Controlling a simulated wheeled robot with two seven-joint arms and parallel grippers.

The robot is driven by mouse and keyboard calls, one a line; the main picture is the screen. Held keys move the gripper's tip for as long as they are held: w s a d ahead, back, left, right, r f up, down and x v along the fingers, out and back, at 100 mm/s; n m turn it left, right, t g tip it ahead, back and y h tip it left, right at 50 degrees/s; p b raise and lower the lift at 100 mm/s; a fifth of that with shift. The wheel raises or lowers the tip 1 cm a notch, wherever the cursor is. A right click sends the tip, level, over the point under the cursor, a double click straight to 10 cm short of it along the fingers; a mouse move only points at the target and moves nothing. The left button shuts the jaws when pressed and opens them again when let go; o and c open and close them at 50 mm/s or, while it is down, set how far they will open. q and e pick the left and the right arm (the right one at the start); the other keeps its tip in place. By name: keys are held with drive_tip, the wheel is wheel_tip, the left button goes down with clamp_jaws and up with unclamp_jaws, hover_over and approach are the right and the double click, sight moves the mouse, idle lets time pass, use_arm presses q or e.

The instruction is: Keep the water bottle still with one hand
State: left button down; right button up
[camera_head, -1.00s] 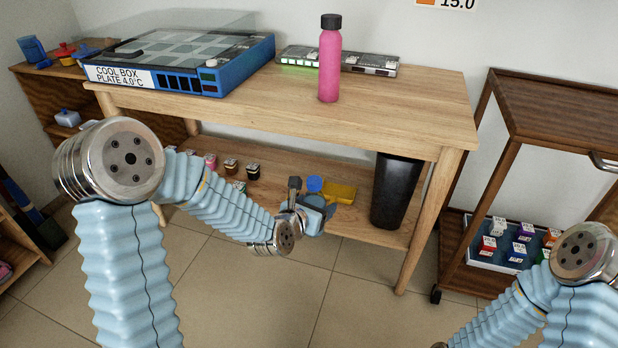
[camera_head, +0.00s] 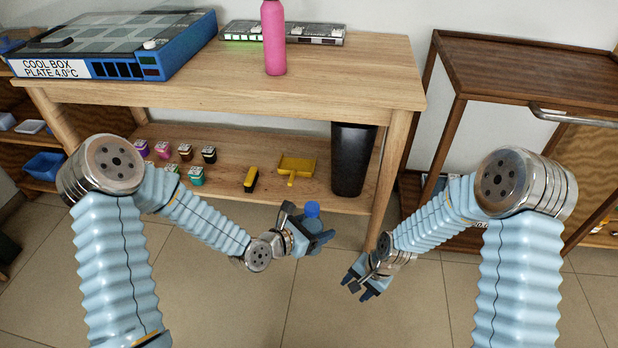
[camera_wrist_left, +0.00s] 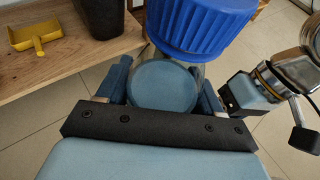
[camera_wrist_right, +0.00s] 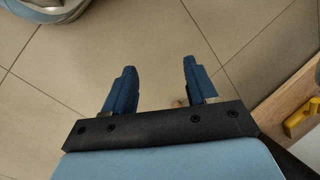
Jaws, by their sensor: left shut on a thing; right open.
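A water bottle with a ribbed blue cap (camera_head: 312,209) is in my left gripper (camera_head: 316,243), in front of the table's lower shelf. In the left wrist view the cap (camera_wrist_left: 200,22) and the clear, bluish body (camera_wrist_left: 165,84) are close up, with the body between the fingers. My left gripper is shut on the bottle, which is held clear of the shelf. My right gripper (camera_head: 358,288) is open and empty, to the right of and below the left one. In the right wrist view its fingers (camera_wrist_right: 158,82) stand apart over bare floor.
A wooden table (camera_head: 350,75) bears a pink bottle (camera_head: 273,40) and a blue cool box (camera_head: 140,50). Its lower shelf holds several small jars, a yellow dustpan (camera_head: 297,165) and a black bin (camera_head: 351,158). A brown cart (camera_head: 530,75) stands right. The floor between is open.

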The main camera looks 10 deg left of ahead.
drive_tip(key=w+a+r+m, duration=0.3)
drive_tip(key=w+r, duration=0.4)
drive_tip(key=r, duration=0.1)
drive_tip(key=m+h, duration=0.3)
drive_tip(key=m, duration=0.6)
approach(309, 205)
drive_tip(key=shift+w+a+f, duration=0.1)
drive_tip(key=shift+w, duration=0.1)
drive_tip(key=shift+s+h, duration=0.15)
drive_tip(key=shift+h, duration=0.15)
wheel_tip(309, 205, down, 8)
drive_tip(key=shift+a+r, duration=0.1)
drive_tip(key=shift+r, duration=0.05)
